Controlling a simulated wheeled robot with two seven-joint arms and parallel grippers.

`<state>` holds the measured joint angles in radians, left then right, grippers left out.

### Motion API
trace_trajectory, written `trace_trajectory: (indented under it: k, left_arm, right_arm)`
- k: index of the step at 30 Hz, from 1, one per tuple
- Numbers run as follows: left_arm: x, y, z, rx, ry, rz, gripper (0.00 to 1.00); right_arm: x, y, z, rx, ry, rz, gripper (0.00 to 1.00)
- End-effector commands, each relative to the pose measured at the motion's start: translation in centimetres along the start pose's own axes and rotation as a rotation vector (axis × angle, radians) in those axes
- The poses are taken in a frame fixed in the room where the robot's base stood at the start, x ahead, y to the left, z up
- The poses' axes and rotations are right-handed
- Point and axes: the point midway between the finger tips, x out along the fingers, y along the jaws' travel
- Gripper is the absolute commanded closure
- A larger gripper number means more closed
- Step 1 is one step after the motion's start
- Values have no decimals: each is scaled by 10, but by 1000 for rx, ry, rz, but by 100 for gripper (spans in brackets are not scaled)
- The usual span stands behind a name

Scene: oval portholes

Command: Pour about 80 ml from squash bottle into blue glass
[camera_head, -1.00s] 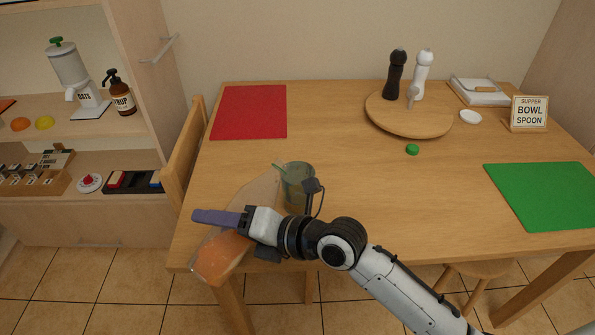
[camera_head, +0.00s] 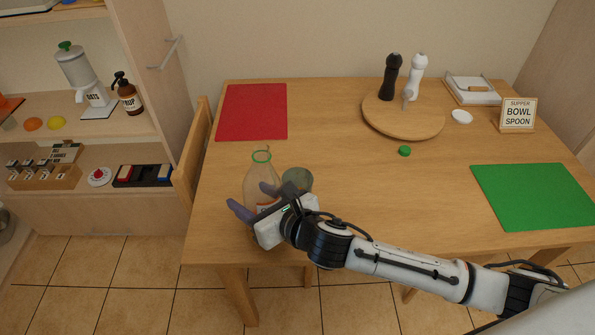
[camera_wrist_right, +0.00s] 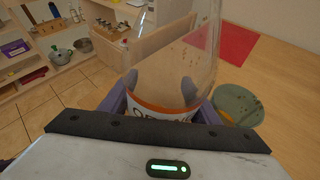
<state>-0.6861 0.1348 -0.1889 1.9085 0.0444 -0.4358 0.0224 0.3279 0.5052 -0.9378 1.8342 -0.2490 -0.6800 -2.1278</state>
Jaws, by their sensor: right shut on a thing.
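The squash bottle (camera_head: 259,182) is clear, with a green ring at its open mouth and an orange-edged label. It stands nearly upright near the table's left front edge. My right gripper (camera_head: 256,203) is shut around its lower part; the wrist view also shows the bottle (camera_wrist_right: 201,50) between the purple fingers. I cannot tell whether its base touches the table. The blue glass (camera_head: 298,180) looks grey-green and stands just right of the bottle, partly hidden by my gripper. It also shows in the wrist view (camera_wrist_right: 238,106); its fill level is unclear. My left gripper is not in view.
A green cap (camera_head: 404,151) lies mid-table. A round board (camera_head: 420,125) holds a black mill and a white mill. A red mat (camera_head: 252,111) lies back left, a green mat (camera_head: 535,196) at right. A chair (camera_head: 190,165) stands at the left edge.

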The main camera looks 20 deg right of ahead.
Motion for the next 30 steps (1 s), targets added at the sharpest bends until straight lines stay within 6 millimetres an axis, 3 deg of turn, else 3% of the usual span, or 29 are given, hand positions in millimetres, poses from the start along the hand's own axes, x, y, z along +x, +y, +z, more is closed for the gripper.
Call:
trace_trajectory:
  k: [1, 9, 30]
  left_arm:
    - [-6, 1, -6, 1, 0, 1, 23]
    - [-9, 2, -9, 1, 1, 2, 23]
    - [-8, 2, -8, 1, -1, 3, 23]
  right_arm:
    - [-2, -2, 7, -28, -7, -12, 76]
    - [-2, -8, 11, -106, -23, -46, 76]
    - [-2, -8, 10, -106, -23, -47, 76]
